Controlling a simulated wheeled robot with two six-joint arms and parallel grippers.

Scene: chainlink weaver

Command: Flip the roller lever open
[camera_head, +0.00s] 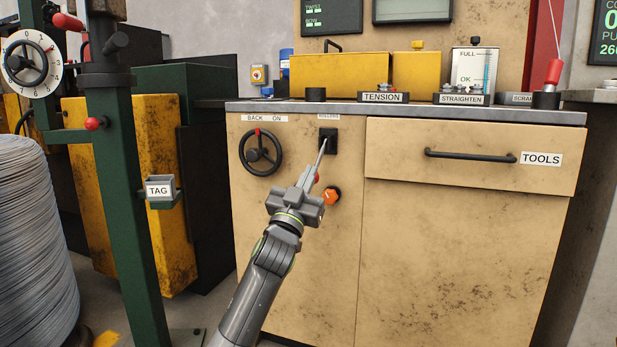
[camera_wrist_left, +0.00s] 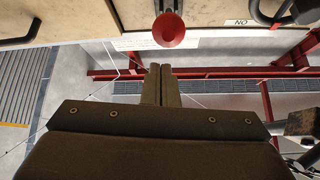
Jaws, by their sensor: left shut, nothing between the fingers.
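The roller lever (camera_head: 320,153) is on the tan cabinet front, at a black plate (camera_head: 332,134) under a small label too blurred to read fully. A thin grey rod slants down and out from the plate. A red knob (camera_head: 316,178) shows at its lower end, partly hidden by my gripper. My left gripper (camera_head: 308,174) is shut and empty, close by the knob. In the left wrist view the red knob (camera_wrist_left: 168,30) is just beyond my shut fingertips (camera_wrist_left: 160,70), with a small gap visible in the picture. My right gripper is not in view.
A black handwheel (camera_head: 260,152) under a BACK ON label is left of the lever. An orange knob (camera_head: 331,195) is close beside my gripper. A TOOLS drawer (camera_head: 400,175) is at the right. A green post (camera_head: 125,190) stands at the left.

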